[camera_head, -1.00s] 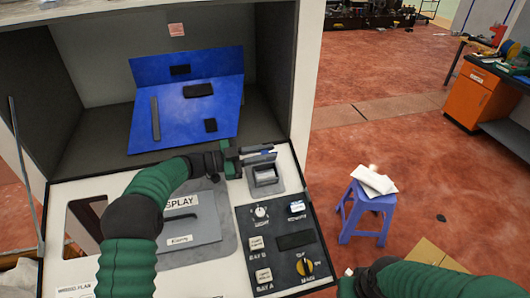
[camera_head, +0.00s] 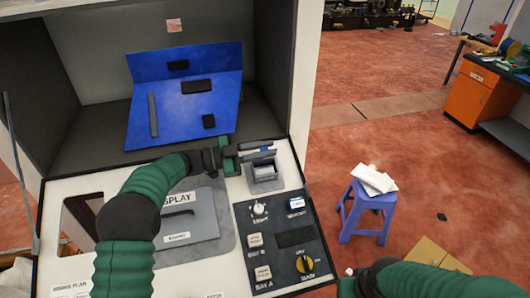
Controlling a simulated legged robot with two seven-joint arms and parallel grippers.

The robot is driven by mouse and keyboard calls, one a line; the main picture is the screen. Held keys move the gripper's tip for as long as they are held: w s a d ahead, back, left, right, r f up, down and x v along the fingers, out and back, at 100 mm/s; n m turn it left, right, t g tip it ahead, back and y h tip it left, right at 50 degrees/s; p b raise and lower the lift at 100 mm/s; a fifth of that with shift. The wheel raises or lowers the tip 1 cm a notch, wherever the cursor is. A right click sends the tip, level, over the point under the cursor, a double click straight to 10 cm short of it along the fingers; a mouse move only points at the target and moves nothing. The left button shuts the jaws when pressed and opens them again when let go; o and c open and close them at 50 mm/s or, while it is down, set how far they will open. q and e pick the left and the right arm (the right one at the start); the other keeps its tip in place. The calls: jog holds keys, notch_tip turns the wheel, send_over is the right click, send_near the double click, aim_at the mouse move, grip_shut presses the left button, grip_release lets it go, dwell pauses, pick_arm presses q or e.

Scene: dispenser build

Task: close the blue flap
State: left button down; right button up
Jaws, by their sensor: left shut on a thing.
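My left gripper (camera_head: 258,150) is over the panel of the dispenser, at the back edge of a small grey slot unit (camera_head: 264,172). Its fingers are shut on a thin bluish piece at the top of that unit, which looks like the blue flap (camera_head: 266,151). The flap stands raised above the slot, and the fingers hide part of it. My right arm comes in at the bottom right; its gripper (camera_head: 348,274) is low beside the panel, and its jaws are too unclear to read.
A larger bent blue board (camera_head: 170,120) with dark pieces lies inside the open cabinet. The panel holds a grey display cover (camera_head: 190,222) and a dark control box (camera_head: 290,240) with knobs. A blue stool (camera_head: 368,212) stands on the red floor to the right.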

pick_arm(q)
jog(key=m+b, duration=0.1)
jog(key=b, duration=0.2)
jog(key=s+f+m+b, duration=0.1)
jog(key=m+b, duration=0.1)
jog(key=b, duration=0.1)
jog(key=m+b, duration=0.1)
jog(key=b, duration=0.2)
jog(key=shift+s+d+f+m, duration=0.25)
jog(key=shift+s+f+m, duration=0.05)
jog(key=shift+s+m, duration=0.1)
jog(key=shift+s+r+m+b, duration=0.15)
jog(key=shift+m+b, duration=0.45)
jog(key=shift+b, duration=0.4)
jog(key=c, duration=1.4)
grip_release()
jog(key=shift+c, duration=0.2)
jog(key=b+v, duration=0.4)
jog(key=v, duration=1.2)
jog(key=shift+a, duration=0.6)
